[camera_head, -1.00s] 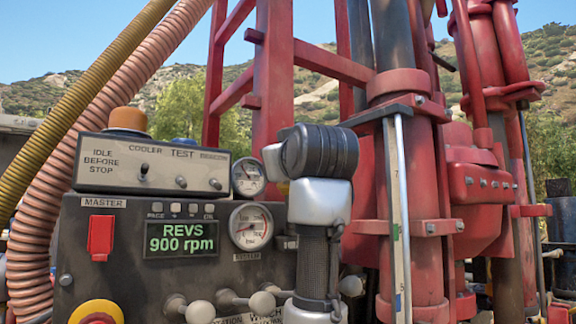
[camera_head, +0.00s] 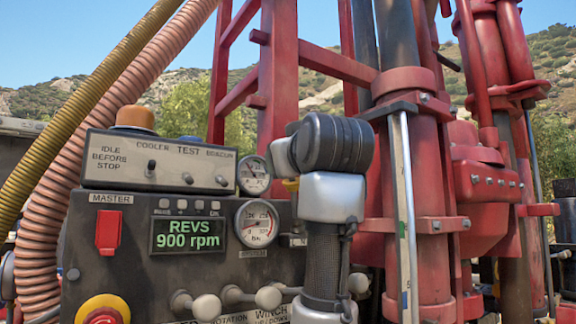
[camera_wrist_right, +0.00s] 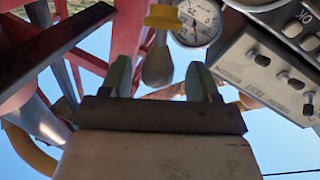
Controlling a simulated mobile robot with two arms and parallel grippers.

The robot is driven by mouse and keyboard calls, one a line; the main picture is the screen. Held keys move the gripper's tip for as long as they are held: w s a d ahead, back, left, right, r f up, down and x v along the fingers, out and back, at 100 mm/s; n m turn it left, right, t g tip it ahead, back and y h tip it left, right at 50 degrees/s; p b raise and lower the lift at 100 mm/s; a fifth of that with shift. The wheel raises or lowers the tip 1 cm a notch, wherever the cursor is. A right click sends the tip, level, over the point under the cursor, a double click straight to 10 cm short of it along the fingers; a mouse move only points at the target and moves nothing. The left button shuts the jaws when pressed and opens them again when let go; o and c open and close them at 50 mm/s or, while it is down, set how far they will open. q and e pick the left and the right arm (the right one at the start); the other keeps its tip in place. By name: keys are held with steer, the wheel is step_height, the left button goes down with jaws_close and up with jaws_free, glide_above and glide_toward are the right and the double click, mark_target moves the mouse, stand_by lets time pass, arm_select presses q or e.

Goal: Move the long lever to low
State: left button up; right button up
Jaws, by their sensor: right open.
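In the right wrist view a grey, rounded lever handle (camera_wrist_right: 157,66) with a yellow collar (camera_wrist_right: 163,17) shows between the two fingers of my right gripper (camera_wrist_right: 158,82). The fingers are apart, one on each side of the handle's end, and I see no contact. How deep the handle sits between them is hard to tell. In the head view my right arm covers the gripper and most of this lever. A small yellow patch (camera_head: 291,184) shows beside the arm. No "low" marking is readable. My left gripper is not in view.
The control panel (camera_head: 130,240) carries a display, a red master switch (camera_head: 108,231), gauges (camera_head: 257,223) and a switch box (camera_head: 160,175). Several short levers with pale knobs (camera_head: 206,307) line its lower edge, close to my arm. Red rig pipes (camera_head: 435,180) stand at the right.

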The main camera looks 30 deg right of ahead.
steer(key=b+v, duration=0.3)
steer(key=v, duration=0.5)
steer(key=shift+s, duration=0.35)
steer(key=shift+a, duration=0.1)
